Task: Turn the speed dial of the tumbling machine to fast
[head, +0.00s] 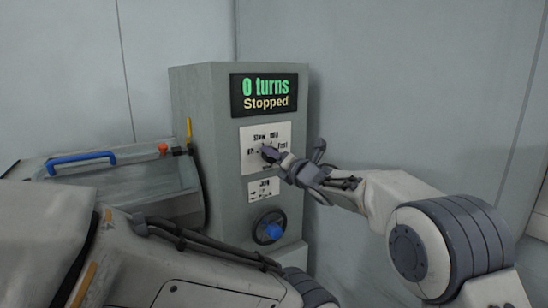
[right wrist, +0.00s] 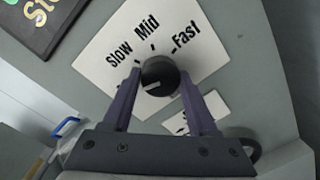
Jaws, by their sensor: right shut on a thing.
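The speed dial (right wrist: 158,72) is a round dark knob on a white plate marked Slow, Mid and Fast (right wrist: 186,38). Its pale mark (right wrist: 152,86) shows low on the knob toward the left, away from the Fast label. My right gripper (right wrist: 158,84) is shut on the dial, one finger on each side; in the head view it reaches the white dial plate (head: 283,135) from the right. The display (head: 268,95) above reads "0 turns" and "Stopped". My left arm crosses the bottom of the head view; its gripper is out of frame.
The grey machine column (head: 220,90) stands against a pale wall. Below the dial are a small label (head: 263,188) and a blue knob (head: 273,231). At left is a lidded box with a blue handle (head: 82,158). The space right of the column is free apart from my right arm.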

